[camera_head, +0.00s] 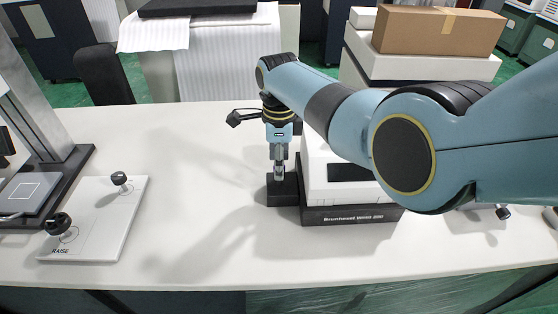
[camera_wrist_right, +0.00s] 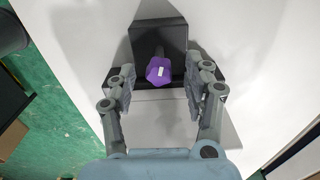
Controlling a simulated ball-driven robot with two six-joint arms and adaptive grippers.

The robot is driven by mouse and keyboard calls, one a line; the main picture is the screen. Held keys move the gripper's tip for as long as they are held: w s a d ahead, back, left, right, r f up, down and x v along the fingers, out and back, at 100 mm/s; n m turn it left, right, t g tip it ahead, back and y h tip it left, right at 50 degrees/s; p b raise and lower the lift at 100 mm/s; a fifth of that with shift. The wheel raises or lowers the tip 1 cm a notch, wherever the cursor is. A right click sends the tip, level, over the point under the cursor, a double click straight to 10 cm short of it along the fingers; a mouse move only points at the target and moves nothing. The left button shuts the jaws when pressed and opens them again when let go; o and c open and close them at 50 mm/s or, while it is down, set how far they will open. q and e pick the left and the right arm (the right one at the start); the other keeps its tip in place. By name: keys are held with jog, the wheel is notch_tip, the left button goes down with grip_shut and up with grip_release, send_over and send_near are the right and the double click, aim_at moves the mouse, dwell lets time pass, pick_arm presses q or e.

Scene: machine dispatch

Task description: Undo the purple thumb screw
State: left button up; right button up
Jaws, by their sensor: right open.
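The purple thumb screw (camera_wrist_right: 159,70) shows in the right wrist view, with a small white mark on its head. It stands in a black block (camera_wrist_right: 158,38), and its shaft shows just behind the head. My right gripper (camera_wrist_right: 162,88) is open, one finger on each side of the screw, with gaps to both. In the head view my right gripper (camera_head: 279,178) points down over the black block (camera_head: 283,190), and the screw is hidden there. My left gripper is in neither view.
A white machine on a black base (camera_head: 350,216) stands directly right of the block. At left lie a white board (camera_head: 93,220) with two black knobs and a metal-framed stand (camera_head: 60,165). The white table (camera_head: 190,240) is clear between board and block.

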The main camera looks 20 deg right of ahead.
jog(key=c, duration=0.5)
grip_shut()
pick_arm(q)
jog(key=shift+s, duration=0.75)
